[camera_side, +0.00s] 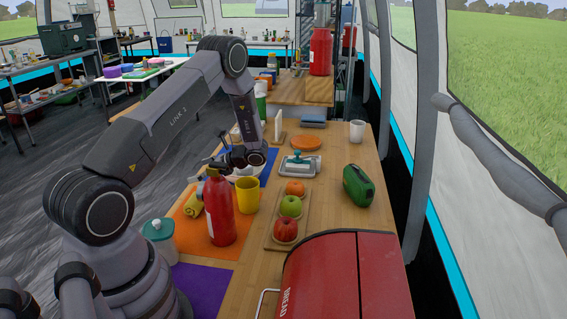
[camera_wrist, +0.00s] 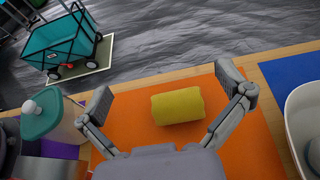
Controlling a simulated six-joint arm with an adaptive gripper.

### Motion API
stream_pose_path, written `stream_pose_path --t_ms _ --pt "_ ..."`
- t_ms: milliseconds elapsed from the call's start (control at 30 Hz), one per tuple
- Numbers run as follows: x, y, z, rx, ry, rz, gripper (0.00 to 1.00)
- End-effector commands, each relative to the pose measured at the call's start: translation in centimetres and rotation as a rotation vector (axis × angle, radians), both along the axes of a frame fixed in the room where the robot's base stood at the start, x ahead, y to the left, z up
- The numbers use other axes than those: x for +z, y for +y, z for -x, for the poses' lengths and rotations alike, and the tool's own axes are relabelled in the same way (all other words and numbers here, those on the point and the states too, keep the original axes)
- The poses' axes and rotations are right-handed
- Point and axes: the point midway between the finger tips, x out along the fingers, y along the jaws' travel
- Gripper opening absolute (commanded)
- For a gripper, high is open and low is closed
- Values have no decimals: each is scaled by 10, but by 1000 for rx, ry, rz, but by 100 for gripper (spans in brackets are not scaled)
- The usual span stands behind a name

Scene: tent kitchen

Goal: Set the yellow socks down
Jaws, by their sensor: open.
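The yellow socks, a rolled bundle (camera_wrist: 178,106), lie on the orange mat (camera_wrist: 250,140) in the wrist view. In the side view the yellow bundle (camera_side: 193,205) is partly hidden behind the red fire extinguisher. My gripper (camera_wrist: 165,90) is open, with one finger on each side of the socks in the wrist view and a visible gap to both. In the side view my gripper (camera_side: 208,164) is above the mat area, partly hidden by the extinguisher's top.
The fire extinguisher (camera_side: 219,210), yellow mug (camera_side: 246,194) and teal-lidded jar (camera_side: 160,238) stand close by. A fruit tray (camera_side: 273,236) and red bread box (camera_side: 345,275) are to the right. A white bowl (camera_wrist: 303,115) is at the wrist view's right edge.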

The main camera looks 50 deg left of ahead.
Motion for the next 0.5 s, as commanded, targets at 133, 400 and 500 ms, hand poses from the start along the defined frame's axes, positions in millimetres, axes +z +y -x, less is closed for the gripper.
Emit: stream_pose_path --t_ms 133,400,500 --pt "22 -6 -4 12 -40 -5 100" --pt "124 -71 -13 139 -404 5 100" --pt "164 -108 -7 197 -585 36 100"
